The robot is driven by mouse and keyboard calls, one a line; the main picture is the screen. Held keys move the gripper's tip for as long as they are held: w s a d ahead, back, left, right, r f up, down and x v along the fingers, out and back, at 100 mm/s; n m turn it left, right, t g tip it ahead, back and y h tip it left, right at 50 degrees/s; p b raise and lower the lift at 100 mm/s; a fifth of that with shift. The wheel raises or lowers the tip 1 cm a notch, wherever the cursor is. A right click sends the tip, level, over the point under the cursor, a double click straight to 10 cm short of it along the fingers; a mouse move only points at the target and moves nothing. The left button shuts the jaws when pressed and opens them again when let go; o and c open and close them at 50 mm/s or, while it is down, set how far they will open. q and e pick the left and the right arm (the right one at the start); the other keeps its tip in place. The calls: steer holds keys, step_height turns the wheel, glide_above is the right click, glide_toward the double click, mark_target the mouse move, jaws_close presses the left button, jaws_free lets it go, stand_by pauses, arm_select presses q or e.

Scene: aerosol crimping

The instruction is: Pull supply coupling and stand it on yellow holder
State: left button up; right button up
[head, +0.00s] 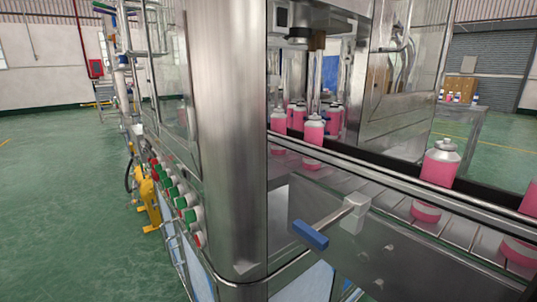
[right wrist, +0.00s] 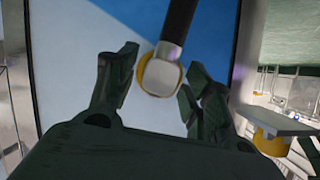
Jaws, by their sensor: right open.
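In the right wrist view my right gripper (right wrist: 163,74) is open, its two dark fingers spread apart. Between the fingertips is a pale grey, rounded end with a yellow ring, on a dark hose or rod; it looks like the supply coupling (right wrist: 162,77). I cannot tell whether the fingers touch it. A yellow part under a grey plate (right wrist: 270,143), at the lower right of that view, may be the yellow holder. In the head view, yellow parts (head: 150,200) are on the machine's left side, near a dark hose. Neither gripper shows in the head view.
A blue and white panel (right wrist: 60,50) lies behind the coupling. In the head view, a steel column (head: 228,130), a row of buttons (head: 180,200) and a blue-handled lever (head: 310,235) stand close. Pink cans (head: 440,162) line the conveyor. Green floor at left is open.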

stand_by(0.4)
stand_by(0.3)
jaws_close()
steer(key=shift+o, duration=2.3)
jaws_free()
steer(key=v, duration=1.2)
steer(key=shift+c, duration=1.2)
